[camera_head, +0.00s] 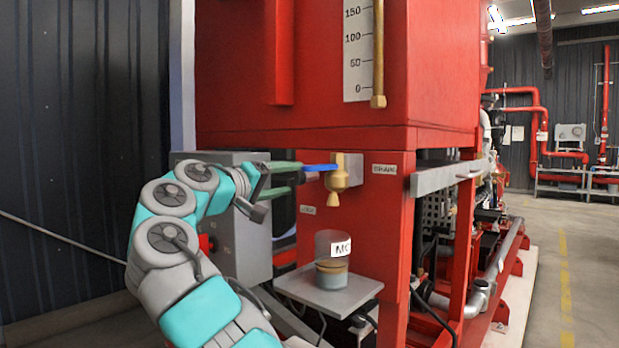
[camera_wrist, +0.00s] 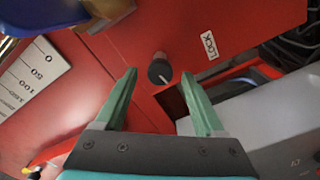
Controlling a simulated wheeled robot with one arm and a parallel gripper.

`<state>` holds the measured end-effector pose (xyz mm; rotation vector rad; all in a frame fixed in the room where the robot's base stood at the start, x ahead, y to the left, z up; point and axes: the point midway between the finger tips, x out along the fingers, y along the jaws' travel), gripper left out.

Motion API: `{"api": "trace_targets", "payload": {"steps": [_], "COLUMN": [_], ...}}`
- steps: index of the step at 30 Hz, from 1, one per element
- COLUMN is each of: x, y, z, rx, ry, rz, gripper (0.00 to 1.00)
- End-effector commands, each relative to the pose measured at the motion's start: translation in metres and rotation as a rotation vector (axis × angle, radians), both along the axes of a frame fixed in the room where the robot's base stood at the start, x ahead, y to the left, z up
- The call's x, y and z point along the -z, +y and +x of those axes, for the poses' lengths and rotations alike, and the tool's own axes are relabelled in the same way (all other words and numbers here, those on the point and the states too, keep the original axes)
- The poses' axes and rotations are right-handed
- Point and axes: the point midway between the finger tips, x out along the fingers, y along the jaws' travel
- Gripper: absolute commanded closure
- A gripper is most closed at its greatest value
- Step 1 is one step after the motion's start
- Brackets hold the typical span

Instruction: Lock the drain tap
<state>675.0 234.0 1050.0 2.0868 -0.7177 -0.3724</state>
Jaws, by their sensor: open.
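The brass drain tap (camera_head: 338,180) is on the red frame below the tank, with its blue lever (camera_head: 320,167) pointing left. A black round knob (camera_wrist: 160,70) with a pale mark is on the red panel beside the LOCK label (camera_wrist: 209,46). My gripper (camera_head: 301,173) is open and empty, left of the tap near the lever. In the wrist view its green fingertips (camera_wrist: 158,88) straddle the line to the knob, which appears just beyond them.
A clear cup (camera_head: 332,260) with layered contents stands on a grey shelf (camera_head: 328,290) below the tap. A grey box (camera_head: 238,240) is behind my arm. A level scale (camera_head: 358,50) and brass tube (camera_head: 379,60) are above. Open floor (camera_head: 545,260) lies right.

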Motion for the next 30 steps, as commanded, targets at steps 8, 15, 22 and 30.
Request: {"api": "trace_targets", "payload": {"steps": [8,15,22,30], "x": [0.001,0.001,0.001,0.001], "y": [-0.027,-0.039,-0.039,-0.039], "z": [0.035,0.05,0.05,0.05], "rx": [0.001,0.002,0.001,0.001], "ry": [0.002,0.002,0.001,0.001], "rz": [0.001,0.0,0.0,0.0], "gripper": [0.29,0.29,0.31,0.62]}}
